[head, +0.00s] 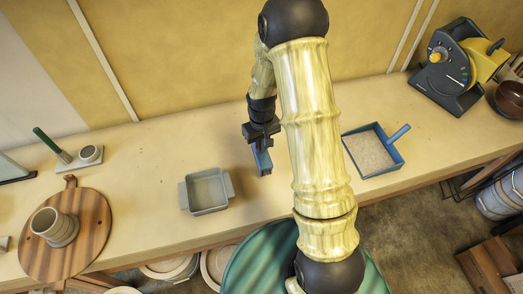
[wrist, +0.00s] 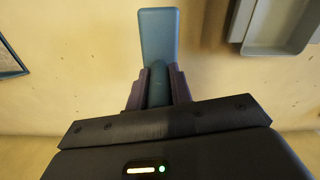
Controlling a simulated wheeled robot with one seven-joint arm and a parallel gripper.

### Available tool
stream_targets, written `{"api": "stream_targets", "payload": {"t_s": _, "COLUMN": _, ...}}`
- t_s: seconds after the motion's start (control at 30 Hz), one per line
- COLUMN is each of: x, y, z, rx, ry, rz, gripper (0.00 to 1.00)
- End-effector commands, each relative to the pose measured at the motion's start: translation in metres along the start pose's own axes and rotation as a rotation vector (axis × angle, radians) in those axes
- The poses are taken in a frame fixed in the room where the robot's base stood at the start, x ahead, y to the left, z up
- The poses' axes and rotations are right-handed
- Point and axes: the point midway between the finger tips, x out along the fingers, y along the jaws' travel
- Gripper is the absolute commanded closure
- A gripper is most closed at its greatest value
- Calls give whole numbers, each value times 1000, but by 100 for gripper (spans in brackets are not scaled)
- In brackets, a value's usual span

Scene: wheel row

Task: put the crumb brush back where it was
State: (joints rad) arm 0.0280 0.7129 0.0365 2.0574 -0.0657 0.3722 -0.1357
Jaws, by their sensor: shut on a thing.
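My gripper (head: 260,142) is over the middle of the counter and is shut on the crumb brush (head: 263,161), a blue brush that hangs below the fingers. In the wrist view, my gripper (wrist: 158,88) clasps its round teal handle, and the wide flat part of the crumb brush (wrist: 158,35) sticks out beyond the fingertips. I cannot tell whether the brush touches the counter. A blue dustpan (head: 399,157) with a pale, grainy fill lies to the right, apart from the brush; its edge shows at the left of the wrist view (wrist: 10,73).
A grey two-handled dish (head: 208,190) stands left of my gripper; it also shows in the wrist view (wrist: 277,47). A round wooden board (head: 94,236) with a cup (head: 54,228) is at far left. A dark-and-yellow machine (head: 447,72) stands back right. The counter behind the dish is clear.

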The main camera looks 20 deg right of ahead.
Motion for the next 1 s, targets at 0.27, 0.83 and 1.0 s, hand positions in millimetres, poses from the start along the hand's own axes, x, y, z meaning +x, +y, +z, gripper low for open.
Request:
{"api": "stream_targets", "payload": {"t_s": 0.27, "x": 3, "y": 0, "z": 0, "rx": 0, "ry": -1, "rz": 0, "gripper": 100}}
{"api": "stream_targets", "payload": {"t_s": 0.83, "x": 41, "y": 0, "z": 0, "rx": 0, "ry": 1, "rz": 0, "gripper": 100}}
{"api": "stream_targets", "payload": {"t_s": 1.0, "x": 45, "y": 0, "z": 0, "rx": 0, "ry": 0, "rz": 0, "gripper": 77}}
